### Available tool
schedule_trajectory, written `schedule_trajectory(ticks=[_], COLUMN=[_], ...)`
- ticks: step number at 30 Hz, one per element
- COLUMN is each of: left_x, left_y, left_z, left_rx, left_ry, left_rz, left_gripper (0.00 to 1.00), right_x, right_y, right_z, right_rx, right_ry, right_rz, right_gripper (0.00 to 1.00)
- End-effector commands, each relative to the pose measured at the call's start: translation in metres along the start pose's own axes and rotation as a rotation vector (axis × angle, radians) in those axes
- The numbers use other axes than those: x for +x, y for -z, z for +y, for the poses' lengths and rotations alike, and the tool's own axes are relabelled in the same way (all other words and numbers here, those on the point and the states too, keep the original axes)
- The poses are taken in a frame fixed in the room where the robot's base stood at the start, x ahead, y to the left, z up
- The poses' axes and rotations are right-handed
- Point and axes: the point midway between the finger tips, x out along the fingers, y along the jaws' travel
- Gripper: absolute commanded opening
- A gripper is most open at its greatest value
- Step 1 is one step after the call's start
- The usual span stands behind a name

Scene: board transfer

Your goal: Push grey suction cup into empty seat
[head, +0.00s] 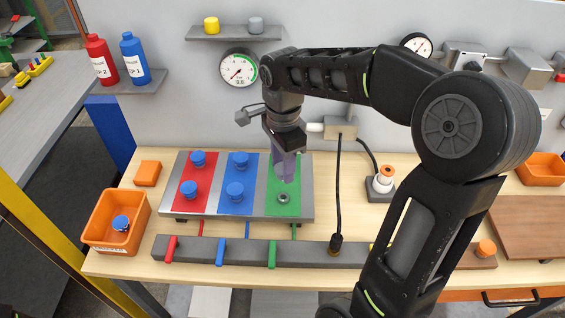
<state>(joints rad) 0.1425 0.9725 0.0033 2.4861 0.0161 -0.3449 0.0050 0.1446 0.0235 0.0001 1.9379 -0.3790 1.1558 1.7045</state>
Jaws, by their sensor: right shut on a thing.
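The board (240,212) carries red (209,180), blue (227,207) and green (290,211) strips. Blue suction cups (189,189) sit on the red and blue strips. On the green strip, a bare ring-shaped seat (283,198) shows near the front edge. My right gripper (285,173) points down over the back part of the green strip, just behind that seat. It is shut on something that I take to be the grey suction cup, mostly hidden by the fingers. I cannot tell whether it touches the board. My left gripper is out of view.
An orange bin (104,238) with a blue cup stands at the left. A dark bar (305,254) with coloured bands lies in front of the board. A black cable (338,190) runs down right of the board. A shelf (232,35) with yellow and grey cylinders hangs behind.

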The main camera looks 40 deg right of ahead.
Motion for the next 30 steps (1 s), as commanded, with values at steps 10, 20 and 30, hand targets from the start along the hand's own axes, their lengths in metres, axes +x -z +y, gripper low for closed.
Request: schedule_trajectory(ticks=[10,20,30], left_x=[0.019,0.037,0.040], left_y=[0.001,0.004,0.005], left_z=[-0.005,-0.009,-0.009], left_rx=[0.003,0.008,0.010], left_ry=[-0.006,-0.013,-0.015], left_rz=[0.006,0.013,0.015], left_gripper=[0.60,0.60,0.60], right_x=[0.026,0.053,0.058], right_y=[0.000,0.000,0.000], right_z=[0.000,0.000,0.000], right_rx=[-0.001,-0.001,-0.001], right_ry=[-0.001,0.000,0.000], right_rz=[0.000,0.000,0.000], right_gripper=[0.00,0.00,0.00])
